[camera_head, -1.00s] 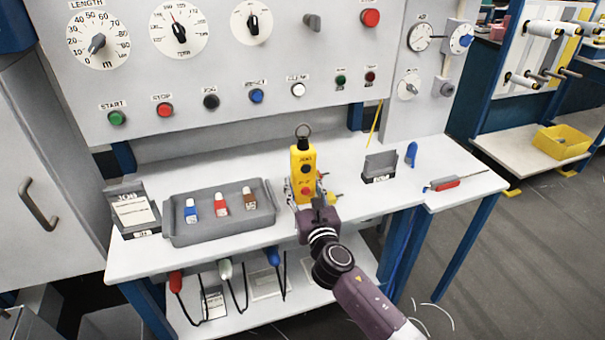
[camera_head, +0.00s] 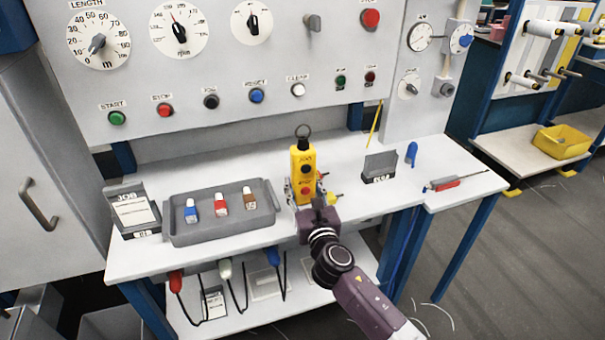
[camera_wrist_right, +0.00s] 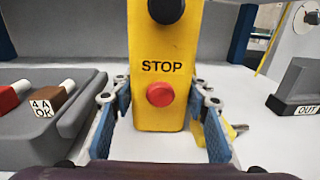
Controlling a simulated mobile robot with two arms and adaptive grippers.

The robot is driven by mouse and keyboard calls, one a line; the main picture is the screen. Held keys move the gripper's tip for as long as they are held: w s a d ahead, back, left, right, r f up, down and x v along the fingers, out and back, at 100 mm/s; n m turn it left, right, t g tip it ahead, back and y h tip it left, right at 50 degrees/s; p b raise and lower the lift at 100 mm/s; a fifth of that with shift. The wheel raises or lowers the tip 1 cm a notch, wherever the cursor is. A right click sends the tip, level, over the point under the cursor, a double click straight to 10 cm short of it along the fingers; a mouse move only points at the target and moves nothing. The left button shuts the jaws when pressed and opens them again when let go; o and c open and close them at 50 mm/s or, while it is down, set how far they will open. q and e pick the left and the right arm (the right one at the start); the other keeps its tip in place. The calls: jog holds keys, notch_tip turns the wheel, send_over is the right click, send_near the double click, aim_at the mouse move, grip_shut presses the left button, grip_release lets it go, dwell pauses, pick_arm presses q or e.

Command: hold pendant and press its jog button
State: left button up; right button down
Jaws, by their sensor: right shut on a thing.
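The yellow pendant (camera_head: 303,170) stands upright above the white table in the head view, with a ring on top, a dark upper button and a red lower one. In the right wrist view the pendant (camera_wrist_right: 165,65) shows the word STOP, a red button under it and a dark button at the top edge. My right gripper (camera_head: 304,192) is shut on the pendant's lower part, with a blue-padded finger on each side (camera_wrist_right: 160,118). Whether the pendant's bottom touches the table is hidden by the gripper. My left gripper is not in view.
A JOB stand (camera_head: 132,212) is at far left. A dark OUT holder (camera_head: 380,166), a blue item (camera_head: 412,152) and a red-handled tool (camera_head: 446,184) are at right. The control panel (camera_head: 230,75) rises behind.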

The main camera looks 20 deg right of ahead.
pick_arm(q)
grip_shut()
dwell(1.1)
